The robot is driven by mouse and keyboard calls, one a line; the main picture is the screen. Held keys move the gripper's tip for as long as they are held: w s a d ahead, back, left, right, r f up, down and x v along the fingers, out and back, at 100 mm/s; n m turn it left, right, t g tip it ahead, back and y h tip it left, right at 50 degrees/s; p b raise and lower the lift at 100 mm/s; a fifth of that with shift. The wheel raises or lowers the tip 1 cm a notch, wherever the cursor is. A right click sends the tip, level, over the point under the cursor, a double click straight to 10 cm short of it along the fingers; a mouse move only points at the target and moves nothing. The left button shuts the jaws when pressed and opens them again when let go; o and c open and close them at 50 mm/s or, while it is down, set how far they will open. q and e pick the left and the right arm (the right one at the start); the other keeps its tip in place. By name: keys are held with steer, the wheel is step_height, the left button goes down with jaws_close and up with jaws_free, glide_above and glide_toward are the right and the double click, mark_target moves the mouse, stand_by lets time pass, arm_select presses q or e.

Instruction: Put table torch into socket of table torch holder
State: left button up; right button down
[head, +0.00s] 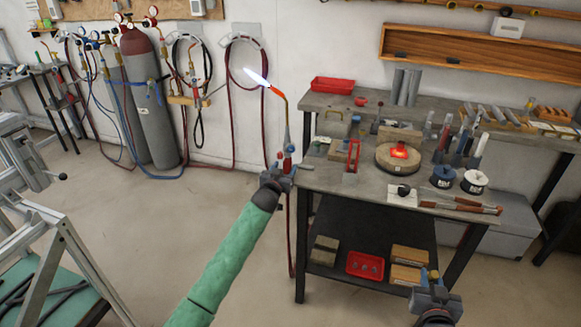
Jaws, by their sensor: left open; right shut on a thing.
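The table torch (278,91) is lit, with a pale blue-white flame pointing up and left. It stands upright at the left edge of the workbench, its lower body with red and blue parts close to my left gripper (284,176). My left gripper is open at the torch's lower end; whether its fingers touch the torch cannot be told. The holder's socket cannot be made out there. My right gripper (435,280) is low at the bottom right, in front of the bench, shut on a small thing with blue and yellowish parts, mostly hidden.
The workbench (325,182) carries a round brick with a glowing red centre (398,154), a red upright frame (352,157), jars and tools. A red tray (332,85) is at the back. Gas cylinders (147,97) stand at the wall.

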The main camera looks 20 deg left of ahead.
arm_select(q)
steer(key=s+b, duration=0.1)
steer(key=s, duration=0.7)
steer(key=shift+s, duration=0.2)
steer(key=shift+a, duration=0.15)
